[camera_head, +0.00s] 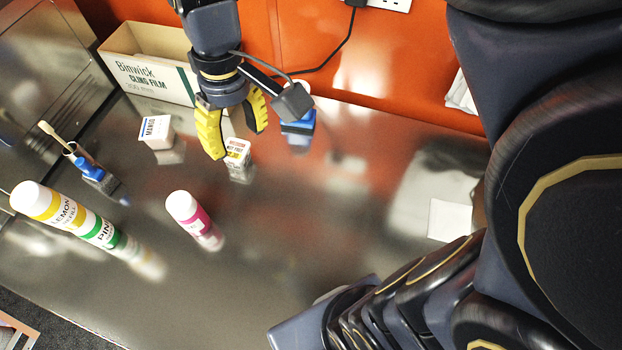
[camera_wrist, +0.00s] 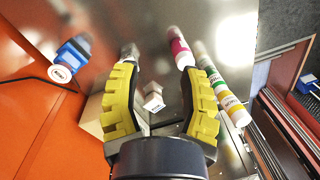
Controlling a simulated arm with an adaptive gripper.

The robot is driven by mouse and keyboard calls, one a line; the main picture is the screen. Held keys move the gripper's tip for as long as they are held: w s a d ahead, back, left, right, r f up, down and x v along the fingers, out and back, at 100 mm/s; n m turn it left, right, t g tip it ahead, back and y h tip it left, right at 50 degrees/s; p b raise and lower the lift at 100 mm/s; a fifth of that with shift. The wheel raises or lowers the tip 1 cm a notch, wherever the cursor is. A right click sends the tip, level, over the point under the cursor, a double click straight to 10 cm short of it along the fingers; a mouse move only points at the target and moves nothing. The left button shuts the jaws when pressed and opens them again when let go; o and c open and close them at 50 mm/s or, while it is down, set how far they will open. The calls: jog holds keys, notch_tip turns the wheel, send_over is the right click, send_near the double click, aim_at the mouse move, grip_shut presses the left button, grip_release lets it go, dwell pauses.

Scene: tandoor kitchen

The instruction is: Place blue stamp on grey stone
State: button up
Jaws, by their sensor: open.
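A blue item with a pale round top (camera_head: 298,127) stands near the orange wall, partly behind my gripper. It also shows in the wrist view as a blue body with a white round face (camera_wrist: 72,54). Another blue item (camera_head: 92,171) stands at the left beside a small brush. I cannot tell for certain which is the stamp.
A cling film box (camera_head: 150,65) and a mango carton (camera_head: 156,131) stand at the back left. A white square (camera_head: 450,220) lies at the right. The shiny counter's middle is clear.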

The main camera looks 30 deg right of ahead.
jog(key=s+d+f+m, duration=0.1)
jog(key=s+d, duration=0.1)
jog(key=s, duration=0.5)
jog(key=s+d+f+m+g, duration=0.1)
jog(key=s+d+m, duration=0.1)
jog(key=s, duration=0.5)
jog(key=shift+d+m+h, duration=0.3)
jog(key=shift+d+h, duration=0.1)
jog(key=shift+s, duration=0.1)
